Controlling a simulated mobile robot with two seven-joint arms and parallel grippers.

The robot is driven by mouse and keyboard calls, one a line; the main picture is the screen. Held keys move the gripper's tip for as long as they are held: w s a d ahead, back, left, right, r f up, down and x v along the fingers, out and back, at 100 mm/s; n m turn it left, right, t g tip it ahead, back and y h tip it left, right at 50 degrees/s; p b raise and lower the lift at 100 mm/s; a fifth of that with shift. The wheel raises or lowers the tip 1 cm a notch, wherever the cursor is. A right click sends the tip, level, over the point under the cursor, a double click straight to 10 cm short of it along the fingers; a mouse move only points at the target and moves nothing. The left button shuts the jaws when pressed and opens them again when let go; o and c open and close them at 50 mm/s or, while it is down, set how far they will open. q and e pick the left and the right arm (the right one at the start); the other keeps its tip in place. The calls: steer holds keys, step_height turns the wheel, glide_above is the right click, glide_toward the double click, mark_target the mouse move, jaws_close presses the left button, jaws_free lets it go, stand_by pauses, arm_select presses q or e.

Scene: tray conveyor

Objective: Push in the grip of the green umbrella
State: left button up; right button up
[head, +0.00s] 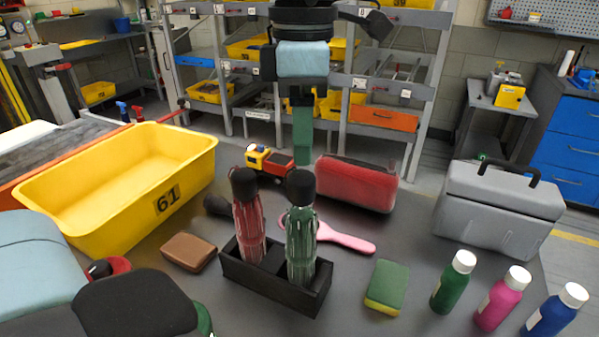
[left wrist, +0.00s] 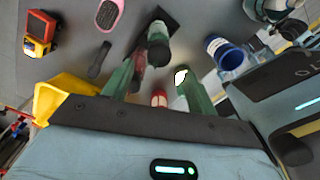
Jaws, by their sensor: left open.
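The green umbrella (head: 301,245) stands upright in the right part of a black stand (head: 268,293), its black grip (head: 301,188) on top. A red umbrella (head: 249,230) with a similar black grip stands beside it. My left gripper (head: 303,158) points down just above and apparently behind the green umbrella's grip, partly hidden by it; contact cannot be told. In the left wrist view the green umbrella's grip (left wrist: 158,52) shows between my two spread green fingers (left wrist: 157,88), which hold nothing. The red umbrella shows near the left finger. My right gripper is not in view.
A yellow crate (head: 200,160) stands left and a toy truck (head: 268,160) behind the stand. A red case (head: 357,184), a pink brush (head: 345,240), a sponge (head: 387,284), several bottles (head: 452,282) and a grey toolbox (head: 488,210) lie right. A brown block (head: 188,252) is close left.

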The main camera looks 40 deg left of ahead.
mark_target(302, 173)
arm_select(q)
step_height(302, 173, down, 8)
steer(key=shift+r, duration=0.2)
stand_by(0.3)
jaws_close()
